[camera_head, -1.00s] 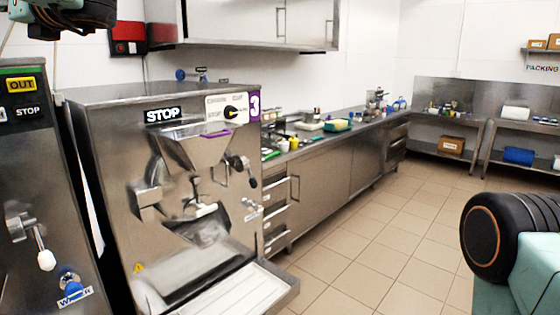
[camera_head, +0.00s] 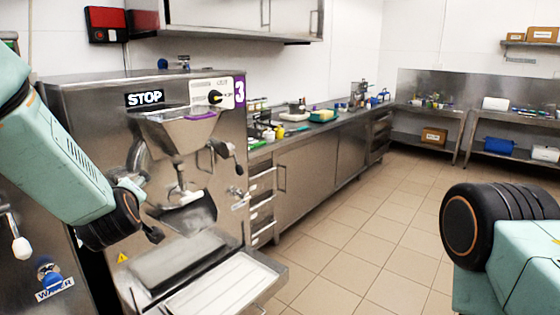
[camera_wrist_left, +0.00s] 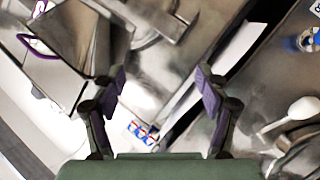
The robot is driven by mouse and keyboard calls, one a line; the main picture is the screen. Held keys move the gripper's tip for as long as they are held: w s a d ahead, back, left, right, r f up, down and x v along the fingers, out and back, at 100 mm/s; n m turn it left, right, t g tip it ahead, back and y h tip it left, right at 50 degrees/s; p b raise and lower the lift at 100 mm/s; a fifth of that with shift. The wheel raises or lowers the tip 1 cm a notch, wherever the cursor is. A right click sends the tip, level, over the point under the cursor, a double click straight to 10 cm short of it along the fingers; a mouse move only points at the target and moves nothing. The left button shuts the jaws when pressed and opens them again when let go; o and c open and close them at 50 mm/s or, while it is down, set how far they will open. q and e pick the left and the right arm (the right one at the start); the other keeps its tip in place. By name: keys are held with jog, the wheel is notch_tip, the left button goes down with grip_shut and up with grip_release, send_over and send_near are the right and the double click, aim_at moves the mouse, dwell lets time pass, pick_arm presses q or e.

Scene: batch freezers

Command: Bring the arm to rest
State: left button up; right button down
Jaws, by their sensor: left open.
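My left arm (camera_head: 55,150) reaches in from the left in the head view, in front of the freezers, with its black wrist joint (camera_head: 108,222) before the left part of freezer number 3 (camera_head: 95,115). In the left wrist view my left gripper (camera_wrist_left: 160,88) is open, its two purple-padded fingers apart and nothing between them. Metal freezer parts lie behind the fingers. My right arm (camera_head: 520,250) shows only as a black joint and a teal link at the lower right; its gripper is out of view.
Freezer 3 has a hopper (camera_head: 178,128), a handle and a front tray (camera_head: 215,290) that sticks out. Another freezer with a white-knobbed lever (camera_head: 20,247) stands at the left edge. A steel counter (camera_head: 310,165) runs along the wall. The tiled floor (camera_head: 365,220) is clear.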

pick_arm(q)
jog(key=s+d+f+m+g+h+b, duration=0.1)
jog(key=s+d+f+m+g+h, duration=0.15)
jog(key=s+f, duration=0.55)
jog(key=s+d+f+m+g+h+b, duration=0.1)
jog(key=s+d+f+m+g, duration=0.2)
jog(key=f, duration=0.8)
jog(key=s+d+f+m+g+h+b, duration=0.15)
jog(key=s+f+m, duration=0.35)
jog(key=f, duration=0.5)
jog(key=s+d+f+g+b, duration=0.1)
jog(key=s+f+g, duration=0.1)
jog(key=s+f, duration=0.4)
jog(key=s+d+f+m+g+b, duration=0.1)
jog(key=s+f, duration=0.4)
jog(key=s, duration=0.7)
jog(key=s+d+f+g+h+b, duration=0.1)
jog(key=s+f+g+b, duration=0.2)
jog(key=s+f, duration=0.3)
jog(key=s, duration=0.4)
jog(key=shift+d+f+g, duration=0.3)
jog(key=shift+d, duration=0.05)
jog(key=shift+w+m, duration=0.1)
jog(key=shift+m, duration=0.15)
